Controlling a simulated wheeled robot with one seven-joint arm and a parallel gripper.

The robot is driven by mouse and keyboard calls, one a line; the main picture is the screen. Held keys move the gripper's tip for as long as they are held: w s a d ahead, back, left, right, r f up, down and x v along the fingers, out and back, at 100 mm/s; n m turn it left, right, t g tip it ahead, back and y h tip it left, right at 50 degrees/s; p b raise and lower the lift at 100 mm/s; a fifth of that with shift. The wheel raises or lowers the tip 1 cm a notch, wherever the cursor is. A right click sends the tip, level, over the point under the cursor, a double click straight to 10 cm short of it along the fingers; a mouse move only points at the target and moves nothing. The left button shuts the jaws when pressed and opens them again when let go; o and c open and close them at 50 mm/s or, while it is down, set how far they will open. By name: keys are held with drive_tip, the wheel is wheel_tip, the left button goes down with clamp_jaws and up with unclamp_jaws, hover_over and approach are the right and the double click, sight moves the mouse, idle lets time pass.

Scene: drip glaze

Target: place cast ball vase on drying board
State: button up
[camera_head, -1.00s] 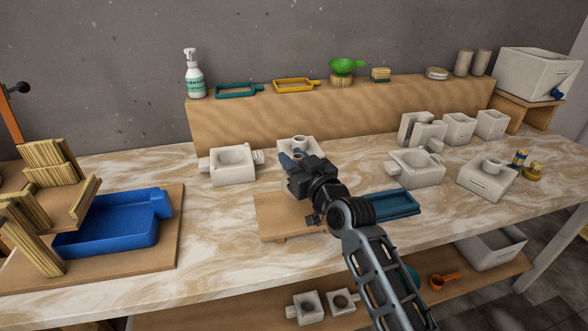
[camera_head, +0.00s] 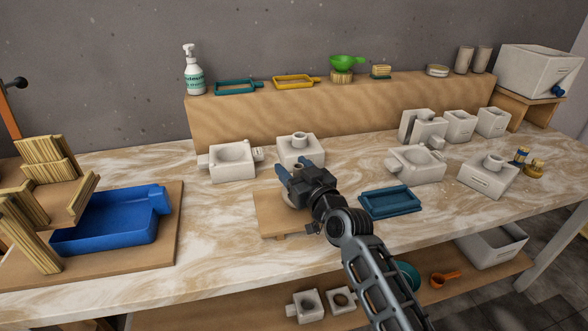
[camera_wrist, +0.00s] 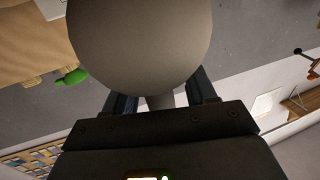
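The cast ball vase (camera_wrist: 140,40) fills the upper middle of the wrist view as a large, smooth grey ball. Its narrower neck (camera_wrist: 160,102) lies between my two fingers, and the ball hides the fingertips. In the head view my gripper (camera_head: 289,170) is over the drying board and seems shut on the vase. Only a small pale part of the vase (camera_head: 288,200) shows beneath the gripper. The drying board (camera_head: 275,222) is a low wooden board on the marbled table, partly covered by my arm. Whether the vase touches the board cannot be told.
A white mould (camera_head: 300,150) stands right behind the gripper, with another mould (camera_head: 232,163) to its left. A teal tray (camera_head: 390,203) lies right of the board. More white moulds (camera_head: 416,166) stand further right. A blue basin (camera_head: 105,225) is at the left.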

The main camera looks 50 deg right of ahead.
drive_tip(key=shift+r, duration=0.1)
drive_tip(key=b+v, duration=0.2)
drive_tip(key=v, duration=1)
drive_tip(key=shift+a, duration=0.1)
drive_tip(key=s+a+f+y, duration=0.1)
drive_tip(key=s+a+f, duration=0.3)
drive_tip(key=s+a, duration=0.35)
drive_tip(key=s+a+r+n+y, duration=0.1)
drive_tip(key=s+a, duration=0.2)
drive_tip(key=s, duration=0.4)
drive_tip(key=s+a+n+g+y, duration=0.1)
drive_tip(key=s+a+y, duration=0.1)
drive_tip(key=s+a, duration=0.2)
drive_tip(key=s+a+r+n+g+y, duration=0.1)
drive_tip(key=s+a, duration=0.3)
drive_tip(key=s, duration=0.6)
drive_tip(key=shift+a+r+n+y, duration=0.25)
drive_tip(key=shift+r+n+y, duration=0.15)
drive_tip(key=shift+c, duration=0.5)
